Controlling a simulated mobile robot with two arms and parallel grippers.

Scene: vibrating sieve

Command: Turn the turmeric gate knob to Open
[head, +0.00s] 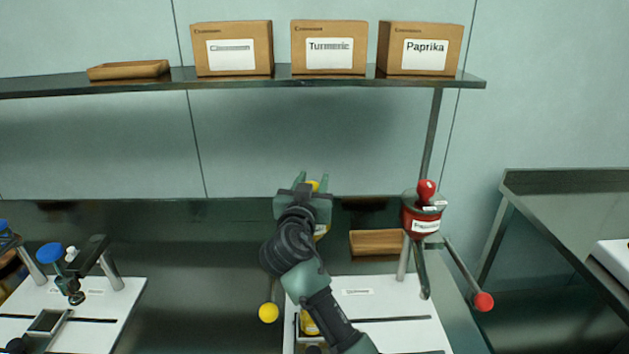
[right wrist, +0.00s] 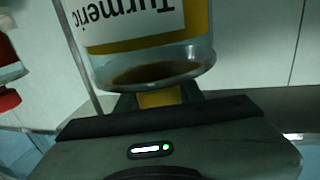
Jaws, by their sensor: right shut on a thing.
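The turmeric container is mostly hidden behind my right arm in the head view. In the right wrist view the container (right wrist: 193,45) appears upside down, with a white Turmeric label (right wrist: 130,22) and a clear end. My right gripper (head: 313,184) is shut on a yellow knob (right wrist: 160,97) at that end. A bit of the knob shows between the fingers in the head view. Any open or closed marking is not readable. My left gripper is not in view.
A red Paprika dispenser (head: 420,220) stands to the right, with a red ball lever (head: 483,301). A yellow ball (head: 268,312) is left of my arm. A wooden tray (head: 376,242) lies behind. Labelled boxes (head: 330,48) stand on the shelf. Blue-knobbed equipment (head: 50,253) is at left.

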